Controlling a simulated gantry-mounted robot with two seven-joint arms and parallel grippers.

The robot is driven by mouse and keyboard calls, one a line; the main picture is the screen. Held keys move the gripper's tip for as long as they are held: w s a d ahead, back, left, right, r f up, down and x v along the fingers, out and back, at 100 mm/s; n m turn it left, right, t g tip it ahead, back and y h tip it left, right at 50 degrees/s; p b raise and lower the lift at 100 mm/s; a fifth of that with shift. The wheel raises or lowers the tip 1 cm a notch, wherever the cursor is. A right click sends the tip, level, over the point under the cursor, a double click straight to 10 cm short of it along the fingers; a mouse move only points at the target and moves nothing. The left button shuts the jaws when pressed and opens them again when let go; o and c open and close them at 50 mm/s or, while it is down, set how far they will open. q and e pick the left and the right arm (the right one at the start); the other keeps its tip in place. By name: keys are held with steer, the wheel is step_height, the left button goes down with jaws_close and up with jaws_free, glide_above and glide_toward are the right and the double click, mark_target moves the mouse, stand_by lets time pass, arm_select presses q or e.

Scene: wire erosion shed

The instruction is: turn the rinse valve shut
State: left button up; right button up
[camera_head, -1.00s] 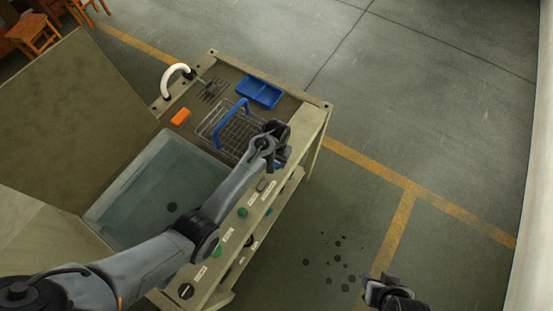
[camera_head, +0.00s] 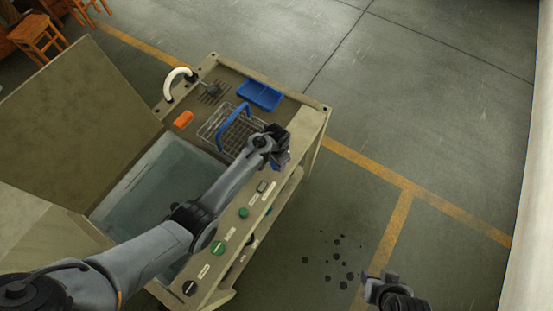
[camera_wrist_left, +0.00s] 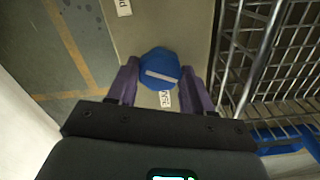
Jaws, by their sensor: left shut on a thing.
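The rinse valve appears as a round blue knob (camera_wrist_left: 160,68) with a pale bar across its face, on the beige front panel in the left wrist view. My left gripper (camera_wrist_left: 158,88) has its two purple fingers on either side of the knob and is shut on it. In the head view the left gripper (camera_head: 280,152) is at the panel's far right end, and hides most of the knob. The bar lies nearly crosswise between the fingers, slightly tilted. A label beside the knob is partly covered. My right gripper (camera_head: 376,284) hangs over the floor, away from the bench; its jaws are unclear.
A wire basket (camera_head: 208,131) with a blue handle stands close beside the left gripper. The floor at right is open.

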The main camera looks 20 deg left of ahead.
arm_select(q)
steer(key=m+p, duration=0.1)
steer(key=m, duration=0.2)
steer(key=shift+m, duration=0.4)
steer(key=m, duration=0.2)
steer(key=shift+m, duration=0.4)
steer(key=m, duration=0.4)
steer(key=shift+m, duration=1)
steer(key=o, duration=1)
steer(key=shift+o, duration=0.2)
